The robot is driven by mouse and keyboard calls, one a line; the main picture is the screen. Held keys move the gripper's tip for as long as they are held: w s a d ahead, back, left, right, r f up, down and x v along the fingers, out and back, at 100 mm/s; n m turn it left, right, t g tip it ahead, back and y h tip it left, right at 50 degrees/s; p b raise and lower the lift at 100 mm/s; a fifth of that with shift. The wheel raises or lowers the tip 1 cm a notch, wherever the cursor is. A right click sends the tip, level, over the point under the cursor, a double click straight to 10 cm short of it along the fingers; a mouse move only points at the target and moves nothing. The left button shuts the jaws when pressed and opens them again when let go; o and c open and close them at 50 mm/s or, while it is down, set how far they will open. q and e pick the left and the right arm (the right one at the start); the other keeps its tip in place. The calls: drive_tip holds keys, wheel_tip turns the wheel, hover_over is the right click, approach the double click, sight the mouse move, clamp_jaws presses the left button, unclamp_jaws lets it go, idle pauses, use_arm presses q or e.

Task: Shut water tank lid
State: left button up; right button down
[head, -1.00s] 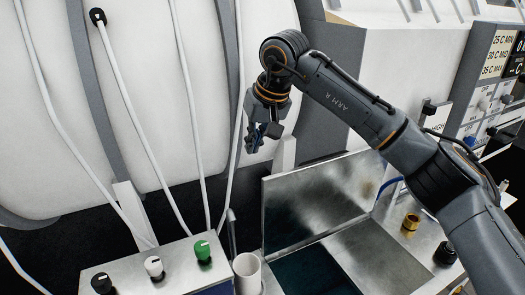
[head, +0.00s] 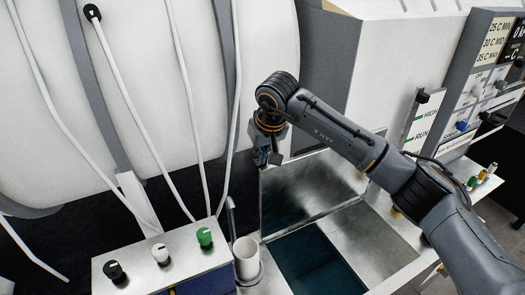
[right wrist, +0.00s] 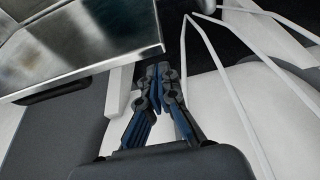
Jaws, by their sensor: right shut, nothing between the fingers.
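The water tank lid (head: 312,192) is a shiny metal panel standing raised at the back of the water tank. The tank's opening (head: 318,262) in front of it is uncovered and shows dark water. My right gripper (head: 268,158) points down by the lid's upper left corner, shut and empty. In the right wrist view its closed fingers (right wrist: 163,80) are just right of the lid's edge (right wrist: 85,45), with a small gap in the picture. I cannot tell whether the gripper touches the lid. My left gripper is not in view.
A white cup (head: 246,258) stands left of the tank, beside a thin upright pipe. A panel with black, white and green knobs (head: 204,237) is at front left. White hoses (head: 180,110) hang behind. A labelled control panel (head: 490,75) is at right.

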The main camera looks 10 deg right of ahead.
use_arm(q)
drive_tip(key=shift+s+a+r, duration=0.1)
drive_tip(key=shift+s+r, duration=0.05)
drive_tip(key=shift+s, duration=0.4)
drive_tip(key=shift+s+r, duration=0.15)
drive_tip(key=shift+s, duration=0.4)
